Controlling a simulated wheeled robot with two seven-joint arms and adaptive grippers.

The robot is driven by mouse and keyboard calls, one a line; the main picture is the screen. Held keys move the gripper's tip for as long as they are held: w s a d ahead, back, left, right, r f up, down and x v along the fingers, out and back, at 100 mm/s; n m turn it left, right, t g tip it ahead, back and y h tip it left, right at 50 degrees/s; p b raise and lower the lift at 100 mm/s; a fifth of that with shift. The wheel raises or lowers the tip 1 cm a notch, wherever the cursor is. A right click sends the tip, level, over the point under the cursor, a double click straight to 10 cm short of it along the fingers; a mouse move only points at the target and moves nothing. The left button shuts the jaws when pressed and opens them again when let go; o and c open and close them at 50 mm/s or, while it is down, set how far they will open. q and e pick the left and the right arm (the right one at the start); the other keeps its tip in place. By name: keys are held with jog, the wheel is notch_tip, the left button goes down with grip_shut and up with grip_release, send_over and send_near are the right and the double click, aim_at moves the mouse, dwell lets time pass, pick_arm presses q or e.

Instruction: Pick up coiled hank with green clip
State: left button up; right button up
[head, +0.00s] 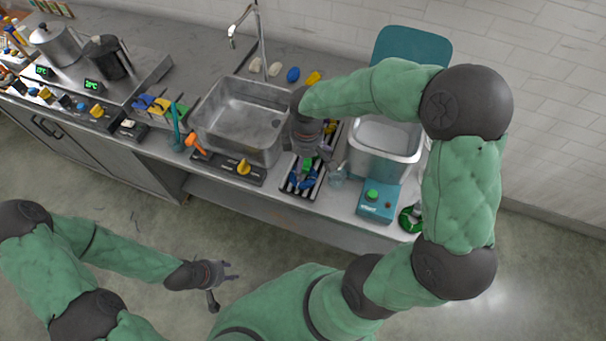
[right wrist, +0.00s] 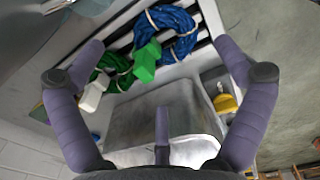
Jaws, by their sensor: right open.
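A blue coiled hank (right wrist: 172,30) lies on a dark slatted rack at the top of the right wrist view. It also shows in the head view (head: 303,182). A bright green clip (right wrist: 146,62) sits at its lower left edge. A dark green hank (right wrist: 112,66) lies beside it, with a white clip (right wrist: 92,97) near its lower left end. My right gripper (head: 312,152) is open above the rack, its fingers apart (right wrist: 160,75) with the hanks beyond them, apart from them. My left gripper (head: 222,284) is open and empty over the floor, away from the counter.
A steel sink (head: 212,138) is left of the rack, and a white tub (head: 372,165) is to its right. A teal box with a green knob (head: 377,203) stands at the front right. A yellow clip (head: 243,167) rests on a dark tray by the front edge.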

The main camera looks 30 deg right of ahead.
aim_at(306, 175)
jog(key=shift+w+f, duration=0.1)
jog(key=shift+f, duration=0.8)
jog(key=f, duration=0.1)
jog(key=f+b, duration=0.2)
jog(key=f, duration=0.1)
jog(key=shift+s+a, duration=0.1)
jog(key=shift+s, duration=0.15)
jog(key=shift+f, duration=0.5)
jog(key=shift+r, duration=0.1)
jog(key=c, duration=0.8)
